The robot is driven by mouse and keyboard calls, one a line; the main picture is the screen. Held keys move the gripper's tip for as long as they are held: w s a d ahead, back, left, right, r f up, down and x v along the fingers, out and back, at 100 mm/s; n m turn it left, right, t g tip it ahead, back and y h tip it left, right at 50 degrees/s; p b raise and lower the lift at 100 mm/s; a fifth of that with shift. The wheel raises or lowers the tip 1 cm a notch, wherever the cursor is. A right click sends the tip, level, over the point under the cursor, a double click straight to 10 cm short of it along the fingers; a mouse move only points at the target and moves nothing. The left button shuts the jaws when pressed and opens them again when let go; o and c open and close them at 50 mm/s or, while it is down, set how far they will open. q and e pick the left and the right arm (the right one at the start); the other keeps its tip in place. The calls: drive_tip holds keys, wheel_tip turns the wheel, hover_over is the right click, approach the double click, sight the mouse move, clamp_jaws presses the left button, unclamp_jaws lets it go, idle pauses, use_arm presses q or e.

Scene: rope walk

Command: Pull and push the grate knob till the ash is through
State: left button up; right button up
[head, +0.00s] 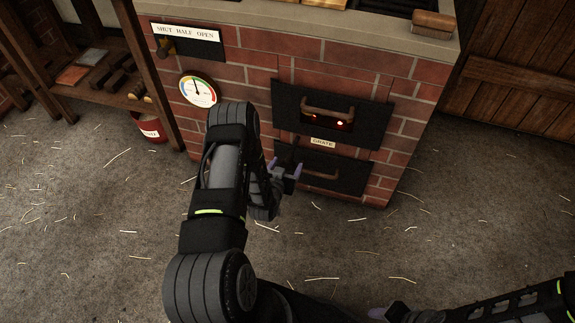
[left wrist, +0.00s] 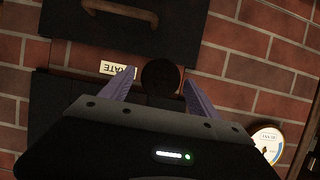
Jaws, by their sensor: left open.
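The grate knob (left wrist: 161,76) is a dark round knob. In the left wrist view it shows between the two fingertips of my left gripper (left wrist: 157,80), next to the white GRATE label (left wrist: 118,69). In the head view my left gripper (head: 286,172) is open in front of the stove, just below and left of the GRATE label (head: 323,142); the knob is hard to make out there. Whether the fingers touch the knob I cannot tell. The ash is not seen. My right gripper (head: 380,312) shows only partly at the bottom edge, its jaws unclear.
The brick stove (head: 245,75) has an upper black door (head: 362,132) with a glowing window and a lower black door (head: 350,178), both handled. A dial (head: 199,90) is at left. A red bucket (head: 151,128) stands by a shelf. The straw-strewn floor (head: 90,220) is open.

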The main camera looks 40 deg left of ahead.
use_arm(q)
drive_tip(key=shift+w+a+f, duration=0.2)
drive_tip(key=shift+w+f, duration=0.05)
drive_tip(key=shift+w, duration=0.4)
clamp_jaws()
idle(0.4)
